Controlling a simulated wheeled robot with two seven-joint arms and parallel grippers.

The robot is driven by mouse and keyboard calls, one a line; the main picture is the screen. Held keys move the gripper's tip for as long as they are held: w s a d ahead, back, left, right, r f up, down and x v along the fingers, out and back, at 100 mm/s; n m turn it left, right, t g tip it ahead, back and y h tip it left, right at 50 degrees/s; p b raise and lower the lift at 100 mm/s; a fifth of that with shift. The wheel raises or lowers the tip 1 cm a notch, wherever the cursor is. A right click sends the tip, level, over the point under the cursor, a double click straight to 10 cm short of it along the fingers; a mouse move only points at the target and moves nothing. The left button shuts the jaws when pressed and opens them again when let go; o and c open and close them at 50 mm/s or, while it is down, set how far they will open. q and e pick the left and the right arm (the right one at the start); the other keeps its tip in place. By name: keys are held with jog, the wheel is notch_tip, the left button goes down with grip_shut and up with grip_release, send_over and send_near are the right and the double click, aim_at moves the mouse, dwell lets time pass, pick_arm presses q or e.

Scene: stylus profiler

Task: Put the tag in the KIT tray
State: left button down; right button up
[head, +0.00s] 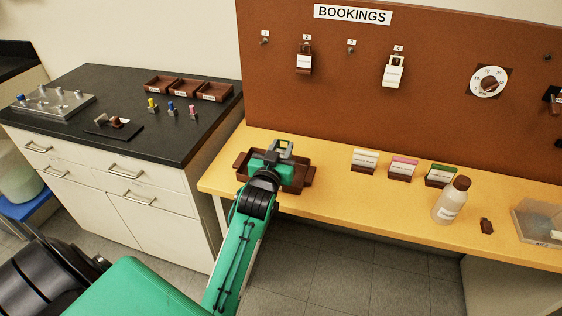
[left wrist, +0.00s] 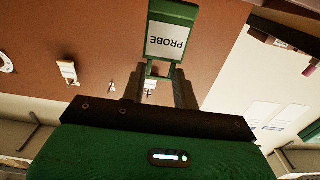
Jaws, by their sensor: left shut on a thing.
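My left gripper (head: 284,148) is shut on a green tag (left wrist: 171,32) with a white label reading PROBE, upside down in the left wrist view. The tag's lower end is between the fingertips. In the head view the gripper is over a brown tray (head: 309,178) with side handles on the yellow bench, and the tag is hard to make out there. My arm hides much of this tray, and no lettering on it shows. A clear bin (head: 540,218) at the bench's right end bears a small label that I cannot read surely. My right gripper is not in view.
A brown BOOKINGS board (head: 440,30) rises behind the bench, with a brown tag (head: 304,60) and a white tag (head: 393,70) hanging. Three card holders (head: 400,171), a bottle (head: 451,200) and a small brown piece (head: 487,226) stand on the bench. A black-topped cabinet (head: 75,120) is left.

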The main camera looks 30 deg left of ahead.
aim_at(283, 154)
pick_arm(q)
notch_tip(283, 154, down, 4)
jog(key=shift+r, duration=0.1)
jog(key=shift+f, duration=0.3)
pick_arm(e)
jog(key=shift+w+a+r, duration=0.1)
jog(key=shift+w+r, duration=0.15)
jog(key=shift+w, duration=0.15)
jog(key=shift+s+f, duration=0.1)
pick_arm(q)
jog(key=c, duration=1.5)
grip_release()
jog(key=shift+f, duration=0.15)
jog(key=o, duration=0.4)
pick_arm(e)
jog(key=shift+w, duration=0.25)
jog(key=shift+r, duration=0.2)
